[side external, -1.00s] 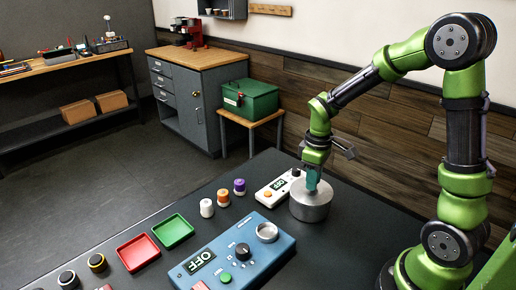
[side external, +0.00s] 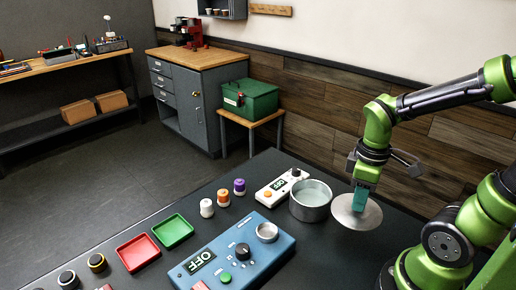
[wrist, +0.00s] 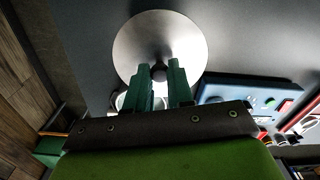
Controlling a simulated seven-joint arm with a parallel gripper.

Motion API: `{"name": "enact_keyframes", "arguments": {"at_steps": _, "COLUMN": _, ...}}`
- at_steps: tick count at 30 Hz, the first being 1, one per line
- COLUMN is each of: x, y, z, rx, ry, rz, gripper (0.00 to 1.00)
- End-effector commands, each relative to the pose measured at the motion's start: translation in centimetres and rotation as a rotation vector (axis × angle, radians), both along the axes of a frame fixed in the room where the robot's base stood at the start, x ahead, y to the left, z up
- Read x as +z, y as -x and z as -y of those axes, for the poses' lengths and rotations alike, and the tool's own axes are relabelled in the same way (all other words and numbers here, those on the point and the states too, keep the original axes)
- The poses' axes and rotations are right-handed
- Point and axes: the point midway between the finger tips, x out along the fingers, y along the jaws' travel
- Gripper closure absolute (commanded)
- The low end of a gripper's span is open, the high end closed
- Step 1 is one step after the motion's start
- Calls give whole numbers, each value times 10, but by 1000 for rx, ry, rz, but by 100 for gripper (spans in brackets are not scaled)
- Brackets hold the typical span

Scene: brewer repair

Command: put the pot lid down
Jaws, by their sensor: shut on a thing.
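The pot lid (side external: 352,213) is a round, flat, silvery disc. My gripper (side external: 360,197) is shut on the lid's knob and holds it just right of the pot, close to the table. I cannot tell whether the lid touches the table. In the wrist view, the lid (wrist: 140,45) lies beyond my gripper fingers (wrist: 160,78), with its dark knob between them. The pot (side external: 311,203) stands open on the table, showing a pale inside. In the wrist view the pot is mostly hidden behind the fingers.
A blue control box (side external: 232,252) reading OFF and a white box (side external: 277,190) with a display stand left of the pot. Green (side external: 174,231) and red (side external: 138,252) trays and several capped bottles lie farther left. The dark table (side external: 330,255) in front of the lid is clear.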

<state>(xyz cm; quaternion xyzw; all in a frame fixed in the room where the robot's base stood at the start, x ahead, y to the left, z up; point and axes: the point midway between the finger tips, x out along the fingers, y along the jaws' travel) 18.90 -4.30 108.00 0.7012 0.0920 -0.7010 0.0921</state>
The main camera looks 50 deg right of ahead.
Motion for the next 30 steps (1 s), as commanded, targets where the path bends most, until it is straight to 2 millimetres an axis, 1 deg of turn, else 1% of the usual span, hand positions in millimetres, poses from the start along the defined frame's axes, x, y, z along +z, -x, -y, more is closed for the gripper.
{"name": "enact_keyframes", "arguments": {"at_steps": 3, "x": -2, "y": 9, "z": -2, "rx": 2, "ry": 0, "rz": 0, "gripper": 100}}
{"name": "enact_keyframes", "arguments": {"at_steps": 5, "x": -6, "y": 9, "z": -2, "rx": 3, "ry": -2, "rz": -8, "gripper": 100}}
{"name": "enact_keyframes", "arguments": {"at_steps": 6, "x": -10, "y": 6, "z": -2, "rx": 4, "ry": -1, "rz": -4, "gripper": 100}}
{"name": "enact_keyframes", "arguments": {"at_steps": 8, "x": -8, "y": -6, "z": 1, "rx": 4, "ry": -1, "rz": -3, "gripper": 100}}
{"name": "enact_keyframes", "arguments": {"at_steps": 11, "x": -6, "y": -36, "z": 8, "rx": 2, "ry": -1, "rz": -4, "gripper": 100}}
{"name": "enact_keyframes", "arguments": {"at_steps": 14, "x": -4, "y": -77, "z": 16, "rx": 1, "ry": 0, "rz": -4, "gripper": 100}}
{"name": "enact_keyframes", "arguments": {"at_steps": 15, "x": -4, "y": -94, "z": 20, "rx": 0, "ry": 0, "rz": -4, "gripper": 100}}
{"name": "enact_keyframes", "arguments": {"at_steps": 17, "x": -5, "y": -119, "z": 25, "rx": -1, "ry": 0, "rz": -4, "gripper": 100}}
{"name": "enact_keyframes", "arguments": {"at_steps": 18, "x": -6, "y": -136, "z": 28, "rx": -2, "ry": -1, "rz": -4, "gripper": 100}}
{"name": "enact_keyframes", "arguments": {"at_steps": 24, "x": -16, "y": -218, "z": 42, "rx": -4, "ry": -1, "rz": -3, "gripper": 100}}
{"name": "enact_keyframes", "arguments": {"at_steps": 30, "x": -29, "y": -288, "z": 53, "rx": -3, "ry": 0, "rz": -2, "gripper": 100}}
